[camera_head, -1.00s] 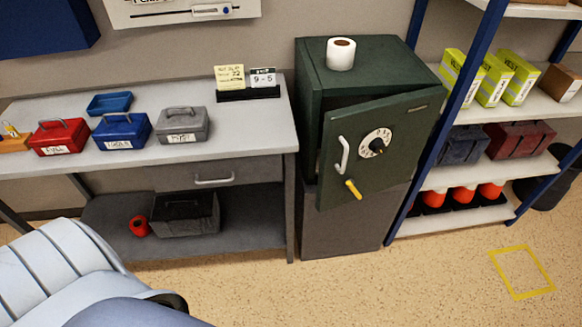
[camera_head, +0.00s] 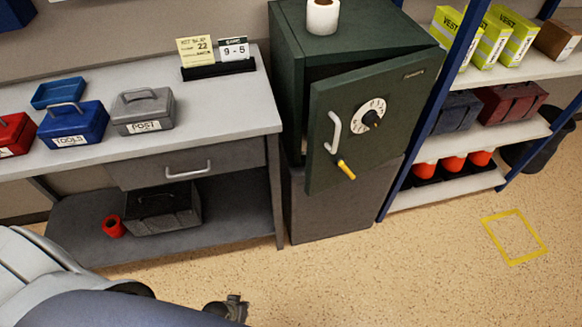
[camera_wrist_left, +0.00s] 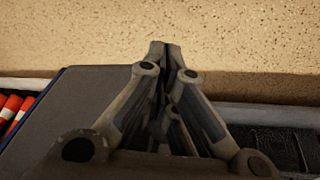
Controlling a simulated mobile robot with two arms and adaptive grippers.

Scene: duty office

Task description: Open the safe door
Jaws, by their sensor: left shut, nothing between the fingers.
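The dark green safe (camera_head: 290,60) stands on a grey base right of the desk. Its door (camera_head: 375,110) is ajar, swung out a little on its left side, with a dark gap along the top and left edges. The door carries a white dial (camera_head: 370,117), a pale handle (camera_head: 334,132) and a yellow-tipped lever (camera_head: 346,170). My left gripper (camera_head: 236,300) is low at the bottom of the head view, in front of and below the safe. In the left wrist view (camera_wrist_left: 165,50) its fingers are together and empty over the floor. My right gripper is not in view.
The desk (camera_head: 225,110) holds red, blue and grey boxes and a sign stand (camera_head: 218,70). A toilet roll (camera_head: 323,16) stands on the safe. A blue-framed shelf (camera_head: 470,185) is close on the right. The floor in front is clear, with a yellow outlined square (camera_head: 514,237).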

